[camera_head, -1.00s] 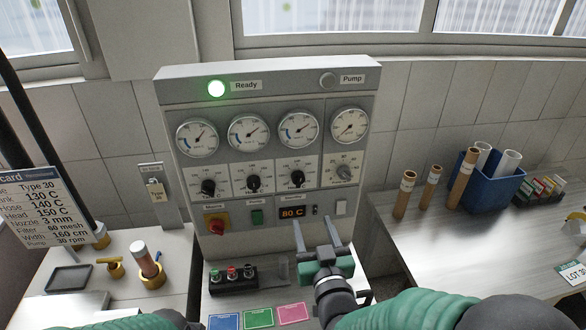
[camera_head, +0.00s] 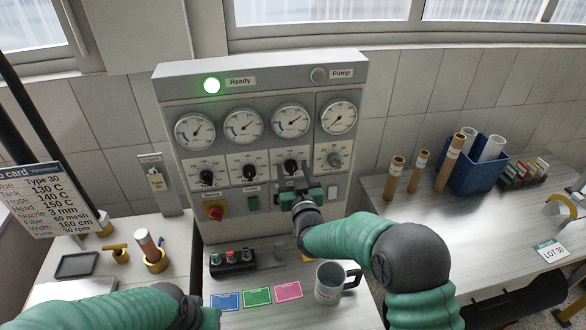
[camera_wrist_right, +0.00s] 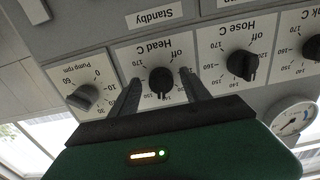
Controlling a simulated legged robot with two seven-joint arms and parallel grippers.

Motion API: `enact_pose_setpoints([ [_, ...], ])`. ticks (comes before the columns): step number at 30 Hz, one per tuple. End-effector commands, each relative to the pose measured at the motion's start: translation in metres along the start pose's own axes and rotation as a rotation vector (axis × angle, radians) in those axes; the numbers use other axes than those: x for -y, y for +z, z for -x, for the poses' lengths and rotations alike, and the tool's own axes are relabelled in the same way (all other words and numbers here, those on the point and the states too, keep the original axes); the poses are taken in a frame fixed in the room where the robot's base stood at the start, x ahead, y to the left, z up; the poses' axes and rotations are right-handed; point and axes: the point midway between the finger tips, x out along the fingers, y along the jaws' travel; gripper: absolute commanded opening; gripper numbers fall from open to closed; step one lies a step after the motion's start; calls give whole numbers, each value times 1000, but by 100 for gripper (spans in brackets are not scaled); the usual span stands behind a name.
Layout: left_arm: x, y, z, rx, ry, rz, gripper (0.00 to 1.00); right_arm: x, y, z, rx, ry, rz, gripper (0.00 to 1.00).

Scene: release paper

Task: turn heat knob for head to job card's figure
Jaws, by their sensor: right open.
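The job card (camera_head: 45,200) at the left edge of the head view reads 150 C on its head line. The head knob (camera_head: 291,167) is the black third knob on the grey panel. In the right wrist view, the knob (camera_wrist_right: 161,80) shows upside down under the label "Head C". My right gripper (camera_head: 290,176) is open in front of it. In the wrist view its two fingers stand on either side of the knob; I cannot tell whether they touch it. The knob's exact setting is unclear. My left arm shows at the bottom, but its gripper does not.
The hose knob (camera_wrist_right: 241,64) and pump knob (camera_wrist_right: 84,97) flank the head knob. A grey mug (camera_head: 330,283) stands on the ledge below my right arm. A button box (camera_head: 232,262) and coloured cards (camera_head: 257,296) lie to its left.

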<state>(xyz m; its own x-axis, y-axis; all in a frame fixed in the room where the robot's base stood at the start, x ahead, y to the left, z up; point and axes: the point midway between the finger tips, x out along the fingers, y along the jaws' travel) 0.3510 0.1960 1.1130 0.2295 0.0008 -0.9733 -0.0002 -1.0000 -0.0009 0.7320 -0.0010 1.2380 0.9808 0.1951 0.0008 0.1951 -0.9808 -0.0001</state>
Motion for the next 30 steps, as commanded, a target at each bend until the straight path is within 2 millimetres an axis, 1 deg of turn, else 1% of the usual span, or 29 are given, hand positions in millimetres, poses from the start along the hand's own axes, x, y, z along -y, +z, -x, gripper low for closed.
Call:
enact_pose_setpoints([
  [5, 0, 0, 0, 0, 0, 0, 36, 0, 1, -1, 1, 0, 0, 55],
  [15, 0, 0, 0, 0, 0, 0, 36, 0, 0, 0, -1, -1, 0, 11],
  [18, 0, 0, 0, 0, 0, 0, 36, 1, 0, 0, -1, -1, 0, 0],
  [25, 0, 1, -4, 0, 0, 0, 36, 0, 0, 1, -2, -1, -14, 0],
  [30, 0, 4, -17, 0, 0, 0, 36, 1, 3, 1, -5, -1, -69, 0],
])
